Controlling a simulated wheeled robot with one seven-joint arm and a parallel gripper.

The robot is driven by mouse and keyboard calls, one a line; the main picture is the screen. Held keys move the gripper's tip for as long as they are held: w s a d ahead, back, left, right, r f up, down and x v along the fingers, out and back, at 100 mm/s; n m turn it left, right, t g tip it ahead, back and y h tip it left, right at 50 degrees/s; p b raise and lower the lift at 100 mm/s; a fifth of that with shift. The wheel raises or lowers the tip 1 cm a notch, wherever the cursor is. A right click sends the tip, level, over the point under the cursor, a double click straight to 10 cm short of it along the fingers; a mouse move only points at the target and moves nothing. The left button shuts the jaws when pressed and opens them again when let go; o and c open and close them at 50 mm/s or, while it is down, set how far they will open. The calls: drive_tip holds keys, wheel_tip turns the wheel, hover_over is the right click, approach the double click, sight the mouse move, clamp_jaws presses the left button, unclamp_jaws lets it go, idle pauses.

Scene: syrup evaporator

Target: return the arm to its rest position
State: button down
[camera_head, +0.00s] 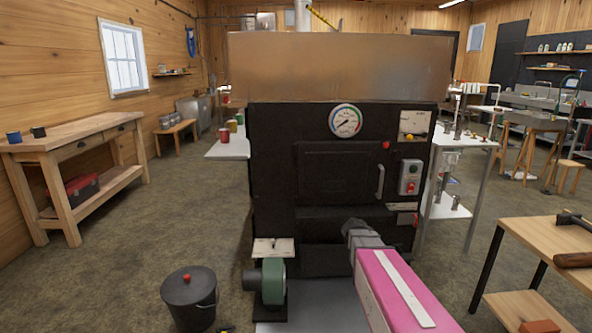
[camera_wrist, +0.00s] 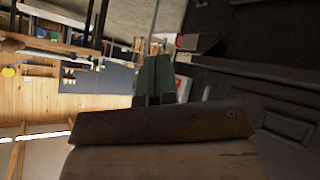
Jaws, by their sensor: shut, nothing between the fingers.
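My arm reaches forward from the lower right in the head view, with a pink link (camera_head: 395,290) that ends in a grey wrist part (camera_head: 362,236) low in front of the black evaporator (camera_head: 275,150). The fingers are not clear in that view. In the wrist view my gripper (camera_wrist: 154,100) is shut with nothing in it, and its dark body fills the lower middle. I cannot tell whether the arm touches the evaporator.
A green blower (camera_head: 272,281) stands low at the evaporator's front left. A lidded dark bucket (camera_head: 190,298) is on the floor beside it. A small wooden table (camera_head: 545,240) with a hammer (camera_head: 573,221) is at the right. A workbench (camera_head: 75,145) stands left; floor between is open.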

drive_tip(key=s+a+f+n+g+y, duration=0.2)
drive_tip(key=s+a, duration=0.4)
drive_tip(key=s, duration=0.4)
drive_tip(key=s+a+f+n+g+y, duration=0.2)
drive_tip(key=s+a+y, duration=0.4)
drive_tip(key=s, duration=0.4)
drive_tip(key=shift+s+a+n+g, duration=0.35)
drive_tip(key=shift+a+n+g, duration=0.25)
drive_tip(key=shift+n, duration=0.5)
